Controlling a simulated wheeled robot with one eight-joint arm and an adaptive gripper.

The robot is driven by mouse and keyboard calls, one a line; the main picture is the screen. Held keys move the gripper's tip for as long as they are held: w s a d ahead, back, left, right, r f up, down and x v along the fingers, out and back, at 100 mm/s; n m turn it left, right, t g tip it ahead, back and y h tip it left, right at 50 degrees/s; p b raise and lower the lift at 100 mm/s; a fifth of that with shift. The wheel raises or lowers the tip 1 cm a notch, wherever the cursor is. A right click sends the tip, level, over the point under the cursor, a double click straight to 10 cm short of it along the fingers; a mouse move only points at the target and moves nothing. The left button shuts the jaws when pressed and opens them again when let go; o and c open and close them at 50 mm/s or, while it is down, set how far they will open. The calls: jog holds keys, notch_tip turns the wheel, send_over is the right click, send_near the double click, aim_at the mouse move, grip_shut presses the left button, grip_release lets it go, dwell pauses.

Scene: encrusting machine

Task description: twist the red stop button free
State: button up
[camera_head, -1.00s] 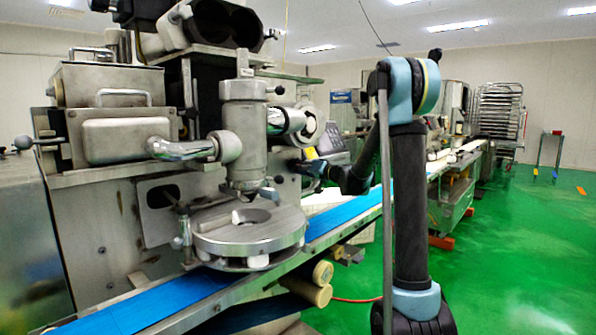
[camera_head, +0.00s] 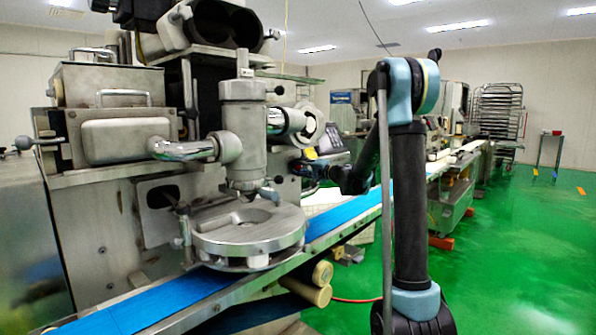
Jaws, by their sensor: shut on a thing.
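My gripper (camera_head: 297,167) is small and dark at the end of my arm, up against the right side of the encrusting machine (camera_head: 115,185), just below a yellow label (camera_head: 310,153). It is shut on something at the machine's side. I cannot tell how far the button is turned.
A blue conveyor belt (camera_head: 345,214) runs below my gripper, past the round metal plate (camera_head: 248,234). A control panel (camera_head: 333,140) is close behind the gripper.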

jog(key=shift+c, duration=0.2)
jog(key=o, duration=1.1)
jog(key=shift+w+f, duration=0.1)
jog(key=shift+f, duration=0.05)
jog(key=v, duration=1.2)
